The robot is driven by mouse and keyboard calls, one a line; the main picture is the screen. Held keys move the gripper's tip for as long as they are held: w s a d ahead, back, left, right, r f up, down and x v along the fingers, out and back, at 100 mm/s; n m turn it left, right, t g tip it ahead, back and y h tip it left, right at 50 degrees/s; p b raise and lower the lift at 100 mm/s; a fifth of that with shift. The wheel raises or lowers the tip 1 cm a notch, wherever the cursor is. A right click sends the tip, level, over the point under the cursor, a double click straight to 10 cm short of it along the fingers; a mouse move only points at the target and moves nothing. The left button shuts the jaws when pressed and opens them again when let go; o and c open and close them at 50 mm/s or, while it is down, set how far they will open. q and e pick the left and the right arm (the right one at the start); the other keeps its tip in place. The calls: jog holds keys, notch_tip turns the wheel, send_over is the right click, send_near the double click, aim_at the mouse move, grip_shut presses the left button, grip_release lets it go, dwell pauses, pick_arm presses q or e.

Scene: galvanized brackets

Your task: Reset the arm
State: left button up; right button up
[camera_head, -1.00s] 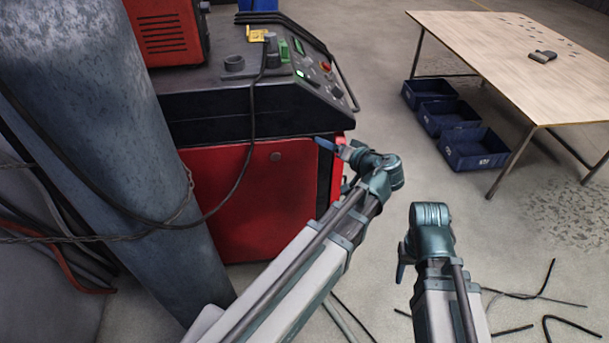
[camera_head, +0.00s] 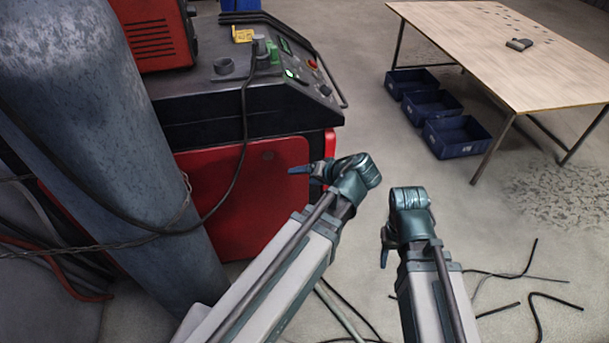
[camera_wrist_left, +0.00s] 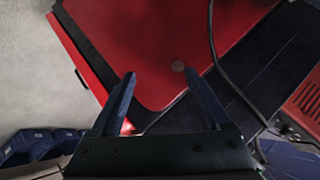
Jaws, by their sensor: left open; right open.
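My left arm reaches up from the bottom, its blue-fingered left gripper (camera_head: 302,170) in front of the red panel of a machine cabinet (camera_head: 240,190). In the left wrist view the left gripper (camera_wrist_left: 160,74) has its two fingers spread apart with nothing between them; the red panel lies beyond. My right arm stands to its right, and its right gripper (camera_head: 384,252) points down beside the wrist over the floor. Its fingers are mostly hidden by the wrist, and no held object shows.
A large grey cylinder (camera_head: 110,150) with a chain and cable stands at left. A wooden table (camera_head: 500,50) is at the upper right, with blue bins (camera_head: 457,137) beside it. Loose black cables (camera_head: 535,300) lie on the floor at lower right. The floor between cabinet and bins is clear.

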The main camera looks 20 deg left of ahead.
dwell(0.3)
pick_arm(q)
jog(key=s+d+f+m+g+h+p, duration=0.1)
jog(key=s+d+m+g+h+p, duration=0.3)
jog(key=s+d, duration=0.8)
jog(key=d+m+h+p, duration=0.2)
jog(key=d+h, duration=0.2)
jog(key=shift+f, duration=0.15)
